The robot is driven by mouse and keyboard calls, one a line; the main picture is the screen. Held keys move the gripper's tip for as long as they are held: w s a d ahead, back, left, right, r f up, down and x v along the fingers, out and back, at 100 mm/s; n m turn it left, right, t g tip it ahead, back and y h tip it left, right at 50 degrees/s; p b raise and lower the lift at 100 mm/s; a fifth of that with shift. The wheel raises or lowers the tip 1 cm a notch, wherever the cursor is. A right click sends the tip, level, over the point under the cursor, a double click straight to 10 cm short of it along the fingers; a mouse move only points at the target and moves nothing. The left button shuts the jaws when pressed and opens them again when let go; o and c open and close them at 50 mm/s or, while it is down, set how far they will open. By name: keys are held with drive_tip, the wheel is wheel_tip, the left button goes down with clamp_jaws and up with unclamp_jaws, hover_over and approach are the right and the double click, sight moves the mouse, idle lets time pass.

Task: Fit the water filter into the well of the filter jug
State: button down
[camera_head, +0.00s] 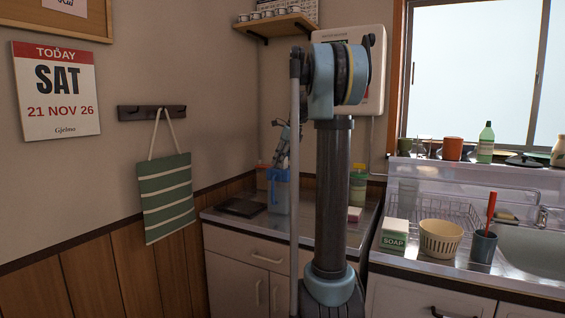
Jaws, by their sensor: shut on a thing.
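The filter jug (278,198) stands on the steel counter left of my arm's column. It has a blue upper part and a paler, see-through lower body. My gripper (277,161) is small and dark in this view, just above the jug's open top. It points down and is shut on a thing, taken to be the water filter. The filter cannot be made out clearly between the fingers and the jug's rim. I cannot tell whether it touches the well. The inside of the well is hidden by the jug's front wall.
A dark flat tray (244,207) lies left of the jug. A green-and-yellow container (358,187) and a pink box (354,214) are right of my column. A soap box (394,235), cream basket (440,239) and dark cup (483,247) stand by the sink (537,250).

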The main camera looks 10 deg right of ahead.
drive_tip(key=shift+s+f, duration=0.15)
drive_tip(key=shift+f, duration=0.2)
drive_tip(key=shift+s, duration=0.25)
drive_tip(key=c, duration=1.1)
unclamp_jaws()
drive_tip(key=shift+f, duration=0.1)
drive_tip(key=shift+w+d+f, duration=0.1)
drive_tip(key=shift+w+f, duration=0.35)
drive_tip(key=shift+w, duration=0.2)
drive_tip(key=shift+s+r, duration=0.25)
drive_tip(key=shift+r, duration=0.2)
drive_tip(key=shift+r, duration=0.3)
drive_tip(key=v, duration=1.2)
drive_tip(key=shift+r, duration=0.25)
